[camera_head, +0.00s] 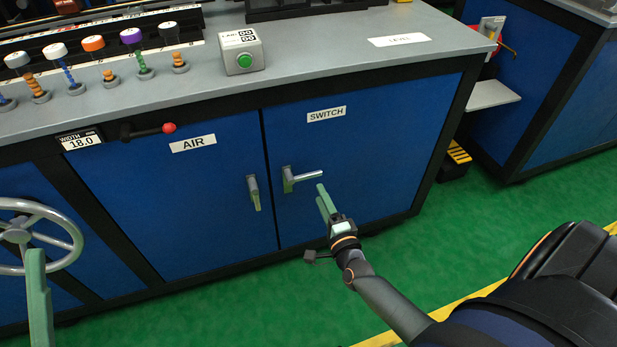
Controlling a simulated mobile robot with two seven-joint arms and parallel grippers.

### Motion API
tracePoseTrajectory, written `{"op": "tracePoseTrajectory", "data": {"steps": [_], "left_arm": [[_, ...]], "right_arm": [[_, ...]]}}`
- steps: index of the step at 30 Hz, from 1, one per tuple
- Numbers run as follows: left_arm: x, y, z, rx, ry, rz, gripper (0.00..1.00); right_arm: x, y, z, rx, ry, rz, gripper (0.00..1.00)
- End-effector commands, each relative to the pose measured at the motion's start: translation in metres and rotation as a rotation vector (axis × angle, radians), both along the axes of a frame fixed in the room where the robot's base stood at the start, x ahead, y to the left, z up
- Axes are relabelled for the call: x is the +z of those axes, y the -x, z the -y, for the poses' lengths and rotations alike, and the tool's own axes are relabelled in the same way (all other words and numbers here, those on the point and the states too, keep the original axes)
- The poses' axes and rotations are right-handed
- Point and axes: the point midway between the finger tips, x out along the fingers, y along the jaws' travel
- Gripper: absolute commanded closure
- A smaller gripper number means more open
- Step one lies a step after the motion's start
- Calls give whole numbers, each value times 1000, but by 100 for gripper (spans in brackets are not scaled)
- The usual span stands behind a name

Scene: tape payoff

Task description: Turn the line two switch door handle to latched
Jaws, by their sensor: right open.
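The door labelled SWITCH (380,165) is blue and sits flush in the cabinet front. Its silver handle (300,178) has a lever pointing right, close to level. A green finger of my left gripper (38,285) shows at the bottom left, in front of the handwheel. The rest of that gripper is out of frame.
The AIR door (180,200) stands left, its handle (253,193) pointing down. A red-knobbed lever (148,131) and a spoked handwheel (28,236) are further left. A green-button box (241,50) sits on the grey top. Green floor lies clear before the cabinet.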

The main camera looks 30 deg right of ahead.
Motion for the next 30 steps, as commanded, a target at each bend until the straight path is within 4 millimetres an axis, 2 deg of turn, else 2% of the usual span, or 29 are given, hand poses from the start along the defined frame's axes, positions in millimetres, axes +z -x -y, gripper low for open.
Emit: {"op": "tracePoseTrajectory", "data": {"steps": [2, 6, 12, 18, 26, 30], "left_arm": [[3, 8, 1, -14, 0, 48, 50], [-7, 6, 2, -20, 7, 31, 50], [-16, 6, 2, -30, 15, 22, 50], [-18, 6, 3, -33, 19, 18, 50], [-18, 5, 2, -34, 19, 18, 50], [-18, 5, 3, -34, 19, 18, 50]], "right_arm": [[-1, -20, 5, -1, 1, 4, 50], [-2, -47, 12, -1, 2, 3, 50], [-1, -75, 18, 0, 2, 1, 50], [-1, -86, 21, 0, 2, 0, 50], [0, -87, 21, 0, 2, -1, 50], [0, -87, 21, 0, 2, -1, 64]]}}
